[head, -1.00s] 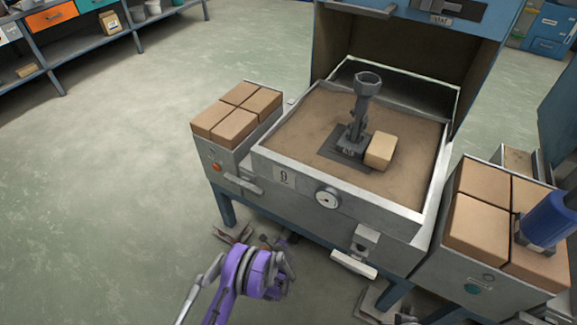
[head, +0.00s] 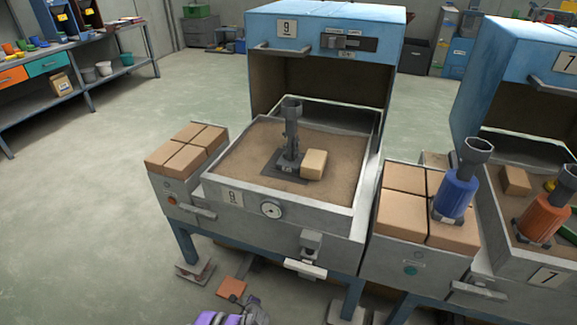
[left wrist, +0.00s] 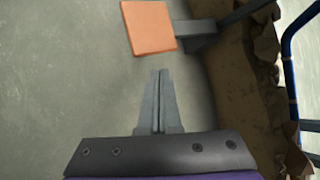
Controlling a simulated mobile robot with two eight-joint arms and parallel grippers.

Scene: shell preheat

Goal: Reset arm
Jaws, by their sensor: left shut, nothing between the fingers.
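My left gripper (left wrist: 160,76) shows in the left wrist view with its two fingers together and nothing between them. It points down over the floor, short of an orange square plate (left wrist: 148,27). My right gripper is in neither view.
The station's sand tray (head: 230,165) holds a grey upright shell (head: 291,135) and a tan block (head: 314,164). A blue shell (head: 456,193) stands on the brick-topped side box (head: 405,245) to the right. An orange plate (head: 231,288) lies low before the station. Floor at left is clear.

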